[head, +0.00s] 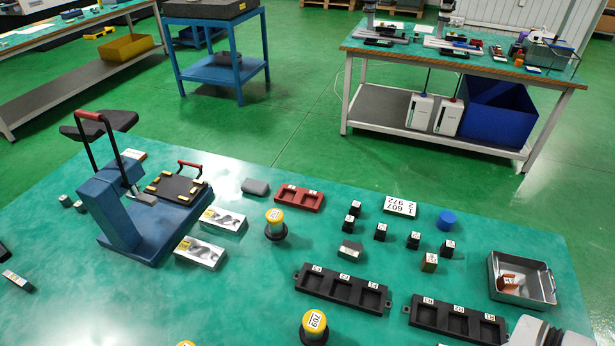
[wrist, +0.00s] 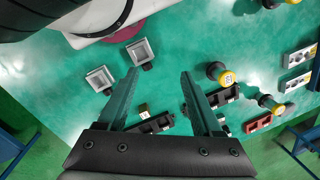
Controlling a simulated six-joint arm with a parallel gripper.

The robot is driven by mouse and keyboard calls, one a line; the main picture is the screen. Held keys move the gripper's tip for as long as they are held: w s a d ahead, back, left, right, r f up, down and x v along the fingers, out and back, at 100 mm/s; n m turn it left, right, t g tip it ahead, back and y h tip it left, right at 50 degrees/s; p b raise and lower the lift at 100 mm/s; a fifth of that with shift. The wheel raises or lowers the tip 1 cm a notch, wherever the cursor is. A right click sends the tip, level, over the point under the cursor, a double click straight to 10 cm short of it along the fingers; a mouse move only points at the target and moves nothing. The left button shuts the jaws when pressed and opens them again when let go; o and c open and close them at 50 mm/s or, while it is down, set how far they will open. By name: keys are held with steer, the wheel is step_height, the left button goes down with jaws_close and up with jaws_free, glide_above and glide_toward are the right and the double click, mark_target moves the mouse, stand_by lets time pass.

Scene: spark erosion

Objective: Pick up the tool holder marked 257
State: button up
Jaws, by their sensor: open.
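Tool holders with yellow tops and dark round bases stand on the green table. One (head: 275,222) is upright near the middle in the head view; its number is too small to read. One at the front (head: 314,323) is marked 709. A third (head: 186,343) is mostly cut off at the bottom edge. I cannot make out 257 on any of them. In the wrist view, yellow-topped holders show right of my gripper (wrist: 160,75), one nearer (wrist: 227,78) and one farther (wrist: 266,101). My gripper is open and empty, its fingers wide apart above the table.
Black three-pocket racks (head: 341,290) (head: 457,319) lie at front right, beside a metal tray (head: 521,295). Small dark blocks (head: 381,231), a red rack (head: 299,198) and a blue cylinder (head: 447,220) stand behind. A blue press (head: 124,218) and metal blocks (head: 201,253) are left.

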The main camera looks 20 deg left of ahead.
stand_by(0.4)
steer(key=shift+o, duration=1.2)
steer(key=w+a+f+n+t+y, duration=0.1)
steer(key=w+a+f+n+t, duration=0.15)
steer(key=w+a, duration=0.85)
steer(key=w+a+f+n+t+y, duration=0.2)
steer(key=w+a+t, duration=0.2)
steer(key=w+a, duration=0.7)
steer(key=n+t+h, duration=0.3)
steer(key=t, duration=0.4)
glide_toward(273, 226)
steer(key=x, duration=1.2)
steer(key=shift+w, duration=0.1)
steer(key=shift+c, duration=0.2)
